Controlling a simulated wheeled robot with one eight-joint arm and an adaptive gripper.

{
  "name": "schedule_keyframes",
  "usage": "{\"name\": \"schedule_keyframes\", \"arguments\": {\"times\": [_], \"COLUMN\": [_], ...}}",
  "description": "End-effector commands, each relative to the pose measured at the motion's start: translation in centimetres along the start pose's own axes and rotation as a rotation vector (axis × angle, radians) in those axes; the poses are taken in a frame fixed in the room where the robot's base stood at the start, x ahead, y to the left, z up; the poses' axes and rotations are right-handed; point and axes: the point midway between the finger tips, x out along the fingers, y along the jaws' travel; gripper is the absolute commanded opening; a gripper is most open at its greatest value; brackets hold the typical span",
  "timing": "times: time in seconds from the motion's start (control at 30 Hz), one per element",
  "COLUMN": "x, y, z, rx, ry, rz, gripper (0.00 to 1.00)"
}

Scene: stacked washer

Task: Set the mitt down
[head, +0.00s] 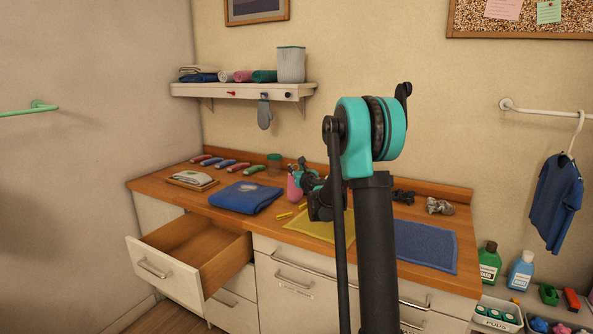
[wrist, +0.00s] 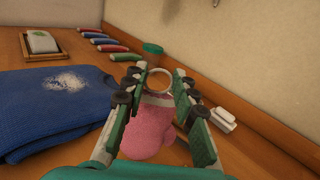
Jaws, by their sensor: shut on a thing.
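The pink mitt (wrist: 150,132) is between the two green fingers of my gripper (wrist: 157,86) in the wrist view. Its pale cuff end with a light ring-shaped loop points to the far side. My gripper is shut on it. In the head view the pink mitt (head: 293,188) shows at the left of my gripper (head: 303,176), over the back part of the wooden counter (head: 225,180). My arm hides part of this area. I cannot tell whether the mitt touches the counter.
A folded blue sweater (head: 246,197) with a whitish patch lies left of the mitt. Yellow (head: 308,229) and blue (head: 425,246) cloths lie in front and right. Several coloured rolls (head: 228,164) line the back. A drawer (head: 195,250) stands open. A grey mitt (head: 265,115) hangs from the shelf.

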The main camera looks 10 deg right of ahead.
Motion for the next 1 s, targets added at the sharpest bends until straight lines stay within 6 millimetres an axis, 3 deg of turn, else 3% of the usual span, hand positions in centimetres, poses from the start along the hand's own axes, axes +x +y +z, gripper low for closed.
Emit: {"name": "schedule_keyframes", "arguments": {"times": [0.37,0.4,0.53,0.87,1.0], "x": [0.0,0.0,0.0,0.0,-1.2], "y": [0.0,0.0,0.0,0.0,0.0], "z": [-0.6,-0.6,-0.6,-0.4,-0.3], "rx": [0.000,0.000,0.000,0.000,0.000], "ry": [0.000,0.000,0.000,0.000,0.000], "rz": [0.000,0.000,0.000,0.000,0.000], "gripper": [0.01,0.31,0.47,0.48,0.48]}}
